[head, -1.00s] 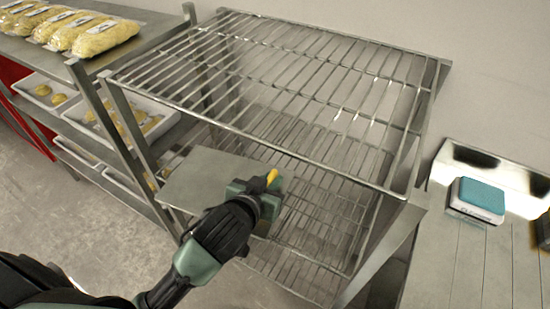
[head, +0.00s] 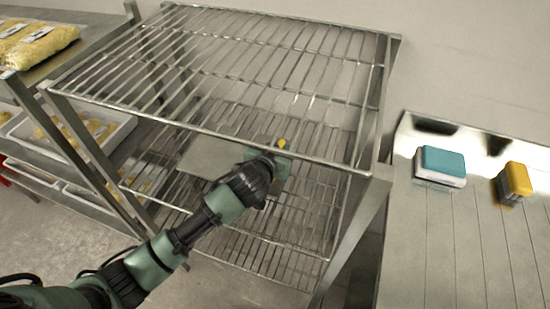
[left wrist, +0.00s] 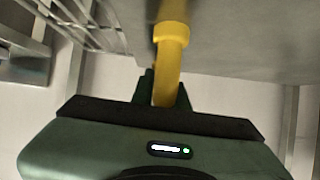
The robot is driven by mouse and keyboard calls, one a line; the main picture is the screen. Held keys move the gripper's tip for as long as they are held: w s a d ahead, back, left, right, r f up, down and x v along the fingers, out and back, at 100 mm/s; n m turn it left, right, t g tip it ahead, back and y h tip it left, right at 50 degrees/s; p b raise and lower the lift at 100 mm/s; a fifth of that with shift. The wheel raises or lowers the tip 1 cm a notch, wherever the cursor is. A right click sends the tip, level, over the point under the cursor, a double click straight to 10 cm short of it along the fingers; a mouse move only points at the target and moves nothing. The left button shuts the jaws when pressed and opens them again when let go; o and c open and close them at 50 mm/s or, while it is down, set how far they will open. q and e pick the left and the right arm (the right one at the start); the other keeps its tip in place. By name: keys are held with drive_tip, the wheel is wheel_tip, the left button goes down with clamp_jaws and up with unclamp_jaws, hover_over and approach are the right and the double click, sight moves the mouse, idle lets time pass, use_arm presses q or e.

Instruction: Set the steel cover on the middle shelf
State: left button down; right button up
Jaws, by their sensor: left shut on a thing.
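The steel cover (head: 212,156) is a flat grey plate with a yellow handle (head: 281,143). My left gripper (head: 277,152) is shut on that handle. In the left wrist view the yellow handle (left wrist: 170,45) sits between the dark fingers (left wrist: 164,90), with the cover's grey face (left wrist: 245,40) beyond. The cover is under the wire top shelf (head: 225,65) and over the wire middle shelf (head: 235,238), partly seen through the top bars. Whether it touches the middle shelf I cannot tell. My right gripper is not in view.
The rack's front right post (head: 352,240) stands right of my arm. A rack with trays (head: 75,155) and bagged food (head: 35,45) is close on the left. A steel surface (head: 455,240) at right bears a teal-and-white block (head: 441,164) and a yellow block (head: 515,180).

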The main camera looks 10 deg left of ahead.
use_arm(q)
drive_tip(key=shift+f, duration=2.1)
drive_tip(key=c, duration=1.4)
unclamp_jaws()
drive_tip(key=shift+f, duration=0.1)
drive_tip(key=shift+s, duration=0.15)
drive_tip(key=shift+s+r, duration=0.2)
drive_tip(key=shift+s, duration=0.05)
drive_tip(key=v, duration=1.1)
drive_tip(key=shift+s+r+b, duration=0.1)
drive_tip(key=shift+b, duration=0.25)
